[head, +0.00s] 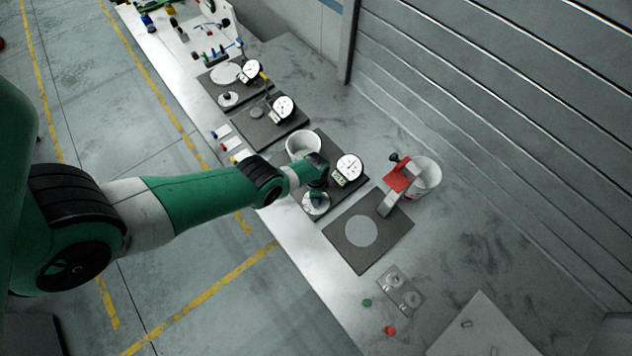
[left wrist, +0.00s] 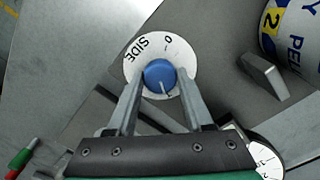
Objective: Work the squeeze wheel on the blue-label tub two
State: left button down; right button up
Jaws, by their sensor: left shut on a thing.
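A blue knob (left wrist: 158,74) sits on a round white dial plate (left wrist: 132,62) marked "SIDE" and "0" in the left wrist view. My left gripper (left wrist: 160,88) has a finger on each side of the knob and is shut on it. A white tub (left wrist: 293,35) with a yellow patch reading "2" and blue lettering stands at the upper right of that view, partly cut off. In the head view my left gripper (head: 318,188) is over the white dial plate (head: 315,207), beside a white tub (head: 303,142). My right gripper is not in view.
A round gauge (head: 350,167) stands close to my left gripper. A grey block (left wrist: 264,76) is beside the tub in the wrist view. Another white tub (head: 428,176) with a red part (head: 398,176) stands right, behind a dark plate (head: 340,236). More gauge stations are farther back.

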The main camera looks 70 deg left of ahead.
pick_arm(q)
jog(key=shift+c, duration=1.5)
grip_release()
